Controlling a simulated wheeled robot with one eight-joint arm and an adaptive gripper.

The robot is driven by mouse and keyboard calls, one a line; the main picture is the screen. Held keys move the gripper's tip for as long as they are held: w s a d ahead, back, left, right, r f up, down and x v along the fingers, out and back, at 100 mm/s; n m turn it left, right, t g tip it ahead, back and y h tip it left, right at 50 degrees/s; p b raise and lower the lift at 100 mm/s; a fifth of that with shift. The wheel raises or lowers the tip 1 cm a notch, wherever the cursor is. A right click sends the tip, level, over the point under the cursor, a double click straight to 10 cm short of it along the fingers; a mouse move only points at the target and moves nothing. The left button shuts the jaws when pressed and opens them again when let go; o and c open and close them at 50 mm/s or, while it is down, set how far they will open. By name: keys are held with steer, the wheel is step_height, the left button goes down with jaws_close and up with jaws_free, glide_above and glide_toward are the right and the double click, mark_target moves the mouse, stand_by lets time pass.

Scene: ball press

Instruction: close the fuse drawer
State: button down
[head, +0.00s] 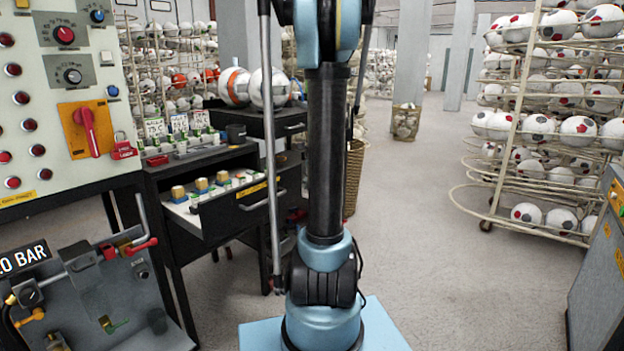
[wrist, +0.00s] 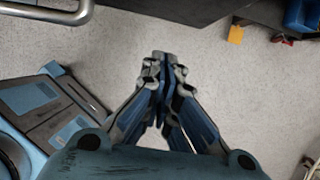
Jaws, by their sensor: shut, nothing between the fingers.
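The fuse drawer (head: 240,214) stands open in the head view, left of my arm. It is black-fronted with a handle, and it sticks out of a dark cabinet below the worktop. Several fuses with tan tops and blue bases (head: 201,185) stand in its light tray. My arm's column hides nothing of the drawer's left part but stands close by its right end. My gripper (wrist: 163,62) is shut and empty in the wrist view, above bare floor and touching nothing that I can see. It does not show in the head view.
A control panel (head: 60,90) and a valve bench (head: 110,290) stand at the left. A ball rack (head: 520,130) and a grey cabinet (head: 597,270) stand at the right. A metal bar (wrist: 48,14) crosses the wrist view's top left corner. Floor (head: 440,230) between is clear.

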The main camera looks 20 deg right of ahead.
steer(key=w+a, duration=0.1)
steer(key=w+a+f, duration=0.1)
steer(key=w, duration=0.1)
steer(key=shift+w+a+f, duration=0.4)
steer(key=shift+w, duration=0.1)
